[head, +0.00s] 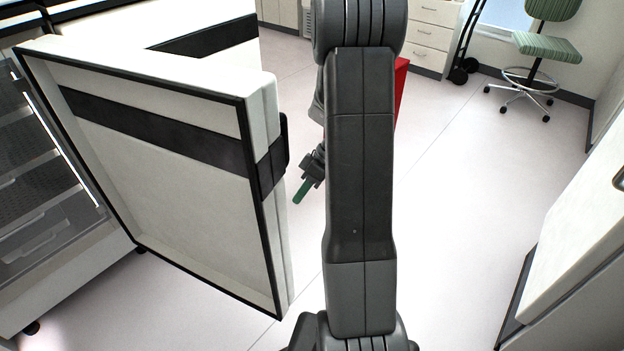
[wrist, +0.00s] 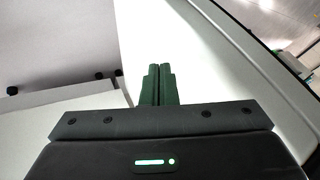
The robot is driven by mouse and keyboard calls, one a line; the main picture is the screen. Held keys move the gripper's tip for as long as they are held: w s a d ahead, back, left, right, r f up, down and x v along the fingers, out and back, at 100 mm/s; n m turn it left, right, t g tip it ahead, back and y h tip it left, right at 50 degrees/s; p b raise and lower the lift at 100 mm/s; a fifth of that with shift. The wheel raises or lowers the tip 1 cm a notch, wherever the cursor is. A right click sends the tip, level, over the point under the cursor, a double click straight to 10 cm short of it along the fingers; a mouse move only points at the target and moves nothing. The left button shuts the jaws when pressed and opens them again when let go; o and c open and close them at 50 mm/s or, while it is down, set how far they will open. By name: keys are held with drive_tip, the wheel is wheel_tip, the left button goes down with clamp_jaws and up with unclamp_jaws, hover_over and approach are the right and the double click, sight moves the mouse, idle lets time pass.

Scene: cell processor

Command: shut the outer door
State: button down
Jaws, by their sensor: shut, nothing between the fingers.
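The outer door (head: 170,190) is a white panel with a black band and a dark seal around its rim. It stands wide open, out from the cabinet at the left of the head view. A black handle piece (head: 283,150) sits at its free edge. My gripper (head: 301,192) is just right of that edge, partly hidden behind my arm. Its green fingers are shut and empty; they also show in the wrist view (wrist: 158,85). A white panel (wrist: 225,70) lies beyond them there, perhaps the door. I cannot tell whether the fingers touch it.
The cabinet's glass inner front (head: 40,170) with shelves behind it is at the left. A red object (head: 401,88) is behind my arm. White drawers (head: 432,35) and a green chair (head: 547,48) stand at the back. A white unit (head: 575,240) is at the right. The floor between is clear.

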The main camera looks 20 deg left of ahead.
drive_tip(key=shift+s+a+f, duration=0.1)
drive_tip(key=shift+s+a, duration=0.05)
drive_tip(key=shift+s, duration=0.6)
drive_tip(key=shift+s+a+f, duration=0.1)
drive_tip(key=shift+s+a, duration=0.1)
drive_tip(key=shift+s, duration=0.5)
drive_tip(key=shift+s+a+f, duration=0.1)
drive_tip(key=shift+s+a, duration=0.05)
drive_tip(key=shift+s, duration=0.6)
